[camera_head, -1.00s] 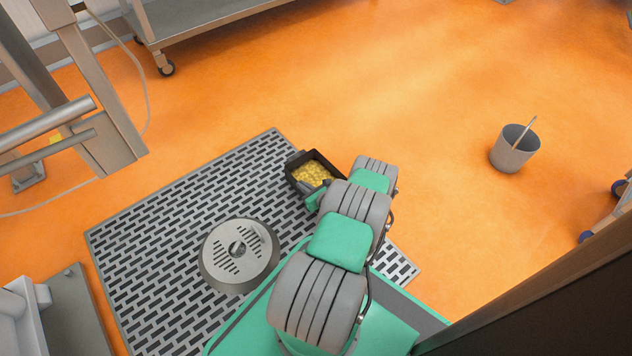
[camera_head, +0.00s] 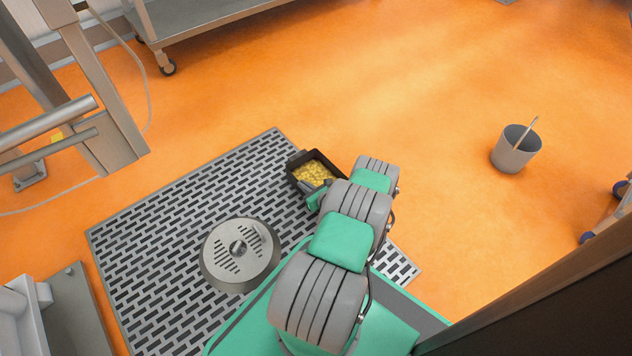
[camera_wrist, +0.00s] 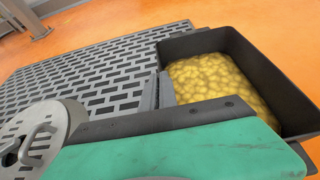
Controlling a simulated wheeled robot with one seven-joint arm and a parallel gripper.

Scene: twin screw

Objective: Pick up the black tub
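The black tub (camera_head: 331,161) is a rectangular pan filled with yellow, rounded pieces. It sits at the far right edge of the floor grate, and its near side is hidden by my arm in the head view. In the wrist view the tub (camera_wrist: 268,80) fills the right side. My gripper (camera_wrist: 158,92) is at the tub's left wall, its grey fingers close together there, one seemingly on each side of the wall. I cannot tell whether they press on it. In the head view my gripper (camera_head: 309,189) is small and partly hidden beside the tub.
The slotted metal grate (camera_head: 180,210) lies on the orange floor. A round slotted metal lid (camera_head: 240,254) rests on it, left of my arm. A grey bucket with a stick (camera_head: 514,150) stands to the right. A wheeled steel table (camera_head: 205,22) is at the back. Floor beyond the tub is clear.

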